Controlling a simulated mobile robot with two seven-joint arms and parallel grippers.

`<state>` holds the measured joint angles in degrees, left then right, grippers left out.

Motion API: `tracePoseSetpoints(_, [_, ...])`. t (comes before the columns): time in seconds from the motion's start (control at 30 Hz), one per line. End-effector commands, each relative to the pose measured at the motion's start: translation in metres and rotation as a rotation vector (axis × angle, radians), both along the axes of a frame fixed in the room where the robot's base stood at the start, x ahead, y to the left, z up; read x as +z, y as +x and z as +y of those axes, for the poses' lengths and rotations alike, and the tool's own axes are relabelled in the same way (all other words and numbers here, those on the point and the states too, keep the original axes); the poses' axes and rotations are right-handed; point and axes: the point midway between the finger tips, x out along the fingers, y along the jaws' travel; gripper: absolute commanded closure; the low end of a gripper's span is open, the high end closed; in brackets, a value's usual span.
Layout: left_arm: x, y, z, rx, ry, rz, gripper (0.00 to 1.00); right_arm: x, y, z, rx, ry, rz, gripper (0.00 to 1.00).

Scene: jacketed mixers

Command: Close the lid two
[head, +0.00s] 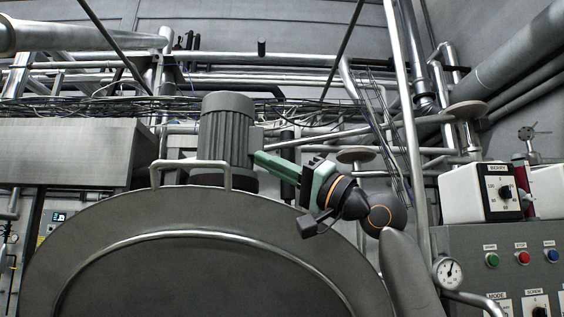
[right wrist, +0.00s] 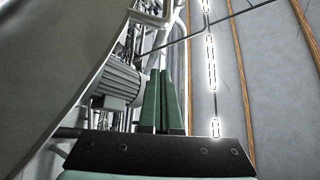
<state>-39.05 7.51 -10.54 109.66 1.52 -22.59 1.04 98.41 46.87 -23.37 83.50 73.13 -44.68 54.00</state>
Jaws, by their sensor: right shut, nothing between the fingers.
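A large round grey lid (head: 200,212) fills the lower left and middle of the head view and appears to stand raised. A metal handle (head: 191,166) sits at its top edge. The lid (right wrist: 55,65) also fills the left of the right wrist view. My right gripper (head: 258,156) is green, shut and empty. It points left above the lid's upper right edge, and its tip appears close to the motor in the picture. I cannot tell whether it touches anything. Its wrist overlaps the lid's right edge. My left gripper is out of view.
A ribbed grey motor (head: 228,130) stands beyond the lid. A control panel (head: 508,262) with buttons, a white dial box (head: 482,193) and a pressure gauge (head: 448,271) are at the right. Pipes and cables run across the back.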

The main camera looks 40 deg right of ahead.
Motion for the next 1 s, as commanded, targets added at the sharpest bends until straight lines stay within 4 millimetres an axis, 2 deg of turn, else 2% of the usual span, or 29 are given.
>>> tracePoseSetpoints(0.03, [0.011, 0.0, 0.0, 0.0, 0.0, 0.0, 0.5, 0.012, 0.009, 0.005, 0.002, 0.001, 0.0, 1.0])
tracePoseSetpoints(0.1, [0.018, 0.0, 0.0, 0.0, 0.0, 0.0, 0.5, 0.02, 0.021, 0.011, 0.001, 0.001, 0.0, 1.0])
tracePoseSetpoints(0.17, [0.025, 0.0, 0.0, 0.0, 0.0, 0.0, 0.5, 0.026, 0.032, 0.017, 0.002, 0.001, 0.001, 1.0])
tracePoseSetpoints(0.2, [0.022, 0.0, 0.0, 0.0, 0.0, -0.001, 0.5, 0.02, 0.033, 0.019, -0.003, -0.003, 0.0, 1.0])
tracePoseSetpoints(0.3, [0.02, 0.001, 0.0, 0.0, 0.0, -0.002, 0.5, 0.006, 0.027, 0.027, -0.004, -0.005, -0.001, 1.0])
tracePoseSetpoints(0.5, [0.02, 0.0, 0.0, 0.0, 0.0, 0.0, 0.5, -0.005, 0.021, 0.037, -0.004, -0.002, -0.001, 1.0])
tracePoseSetpoints(1.0, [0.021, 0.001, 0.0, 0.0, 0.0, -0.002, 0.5, -0.009, 0.019, 0.041, -0.002, 0.0, -0.001, 1.0])
